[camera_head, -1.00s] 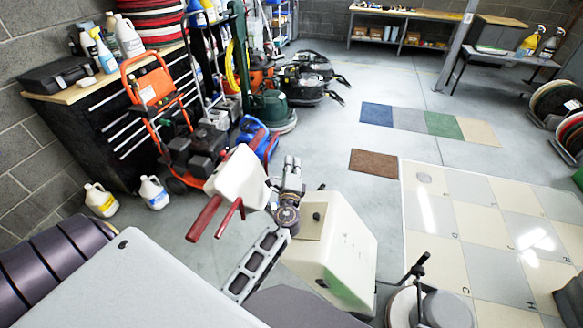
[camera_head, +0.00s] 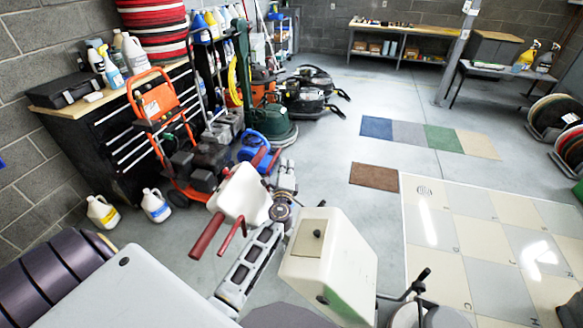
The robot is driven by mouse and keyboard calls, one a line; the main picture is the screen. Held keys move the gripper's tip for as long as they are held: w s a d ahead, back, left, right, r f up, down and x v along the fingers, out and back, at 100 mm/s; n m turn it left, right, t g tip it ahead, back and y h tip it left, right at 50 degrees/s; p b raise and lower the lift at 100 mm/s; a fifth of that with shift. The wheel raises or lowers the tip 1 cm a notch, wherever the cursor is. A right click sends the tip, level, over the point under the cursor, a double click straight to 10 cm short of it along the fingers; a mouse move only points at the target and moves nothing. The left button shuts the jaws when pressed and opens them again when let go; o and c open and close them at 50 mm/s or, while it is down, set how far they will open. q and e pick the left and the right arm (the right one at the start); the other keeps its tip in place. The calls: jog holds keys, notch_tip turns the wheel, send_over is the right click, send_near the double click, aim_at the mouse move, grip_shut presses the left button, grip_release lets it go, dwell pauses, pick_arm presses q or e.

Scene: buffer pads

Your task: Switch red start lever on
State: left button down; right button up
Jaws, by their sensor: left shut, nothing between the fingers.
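A white handle head (camera_head: 243,192) of a floor machine stands near the middle of the head view. Two red bars stick out of it toward the lower left: a thicker one (camera_head: 206,236) and a thinner one (camera_head: 229,238). I cannot tell which is the start lever, nor its setting. The machine's cream tank (camera_head: 328,262) is at the right of the head. My left gripper (camera_head: 287,165) is just right of the head, pointing away from me. It looks shut and empty; I cannot tell whether it touches the head. My right gripper is not in view.
A black tool chest (camera_head: 120,150) stands at the left, with white jugs (camera_head: 155,205) on the floor. An orange-framed machine (camera_head: 165,115) and other floor machines stand behind the handle. A brown mat (camera_head: 374,177) and checkered floor tiles (camera_head: 480,240) lie at the right. Open floor surrounds the mat.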

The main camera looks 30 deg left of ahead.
aim_at(275, 159)
pick_arm(q)
jog(key=shift+a+r, duration=0.15)
jog(key=shift+a, duration=0.25)
jog(key=shift+s+a, duration=0.1)
jog(key=shift+a, duration=0.05)
jog(key=shift+s+a+r+n+g+p, duration=0.15)
jog(key=shift+a+n+p, duration=0.1)
jog(key=shift+a+n, duration=0.35)
jog(key=shift+s+a+r+n+g+p, duration=0.1)
jog(key=shift+a+r+n+g+p, duration=0.15)
jog(key=shift+a+n, duration=0.3)
jog(key=shift+s+a+r+n+g+p, duration=0.15)
jog(key=shift+a+n+p, duration=0.2)
jog(key=shift+n, duration=0.4)
jog(key=shift+f, duration=0.1)
